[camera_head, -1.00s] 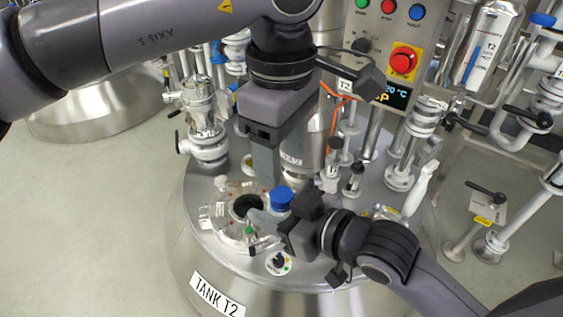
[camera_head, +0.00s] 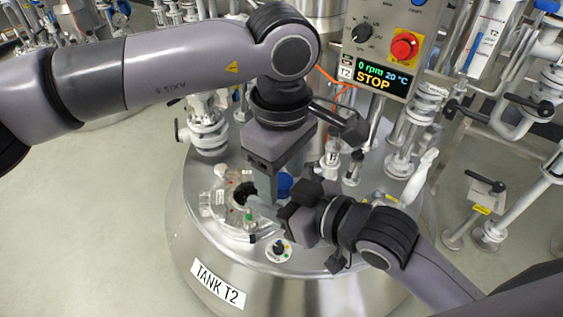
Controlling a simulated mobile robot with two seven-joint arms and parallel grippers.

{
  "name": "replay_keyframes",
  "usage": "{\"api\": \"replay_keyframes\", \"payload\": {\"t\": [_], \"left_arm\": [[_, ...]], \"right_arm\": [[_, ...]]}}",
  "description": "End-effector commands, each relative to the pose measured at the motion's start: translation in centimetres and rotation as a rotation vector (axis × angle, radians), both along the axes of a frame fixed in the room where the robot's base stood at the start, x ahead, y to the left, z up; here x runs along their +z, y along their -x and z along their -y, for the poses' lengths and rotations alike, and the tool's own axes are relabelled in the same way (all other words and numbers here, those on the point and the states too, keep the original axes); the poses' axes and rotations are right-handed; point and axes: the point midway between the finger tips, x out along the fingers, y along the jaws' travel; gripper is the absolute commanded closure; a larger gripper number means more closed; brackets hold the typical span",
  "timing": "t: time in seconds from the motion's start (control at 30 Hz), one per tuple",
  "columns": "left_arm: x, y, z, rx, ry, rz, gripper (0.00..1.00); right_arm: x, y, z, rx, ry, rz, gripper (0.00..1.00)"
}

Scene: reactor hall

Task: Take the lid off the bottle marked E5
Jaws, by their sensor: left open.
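A blue lid (camera_head: 285,184) shows near the middle of the tank top, partly covered by my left gripper. The bottle under it is mostly hidden, and no E5 marking can be read. My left gripper (camera_head: 271,186) points down from above and is open, with a grey finger just left of the lid; whether it touches the lid cannot be told. My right gripper (camera_head: 266,207) comes in from the right, low beside the lid, its fingers pointing left toward the open port (camera_head: 241,193). I cannot see whether it holds the bottle.
The steel tank top (camera_head: 325,255) carries the label TANK T2 (camera_head: 218,285). A control panel (camera_head: 388,45) with a red button and a STOP display stands behind. Valves (camera_head: 207,125) and pipes crowd the back and right. Floor on the left (camera_head: 100,220) is clear.

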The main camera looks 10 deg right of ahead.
Motion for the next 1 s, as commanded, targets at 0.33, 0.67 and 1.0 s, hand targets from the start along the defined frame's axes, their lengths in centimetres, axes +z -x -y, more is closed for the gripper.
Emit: {"api": "replay_keyframes", "payload": {"t": [0.33, 0.67, 1.0], "left_arm": [[0.03, -0.01, -0.01, 0.001, 0.000, 0.000, 1.00], [0.06, -0.04, -0.03, 0.157, -0.001, 0.001, 1.00], [0.06, -0.04, -0.05, 0.297, -0.001, 0.000, 1.00]], "right_arm": [[0.01, -0.01, 0.01, 0.000, 0.000, 0.000, 1.00], [0.00, -0.02, 0.02, -0.001, 0.000, 0.000, 1.00], [-0.01, -0.02, 0.03, -0.001, 0.000, 0.000, 1.00]]}}
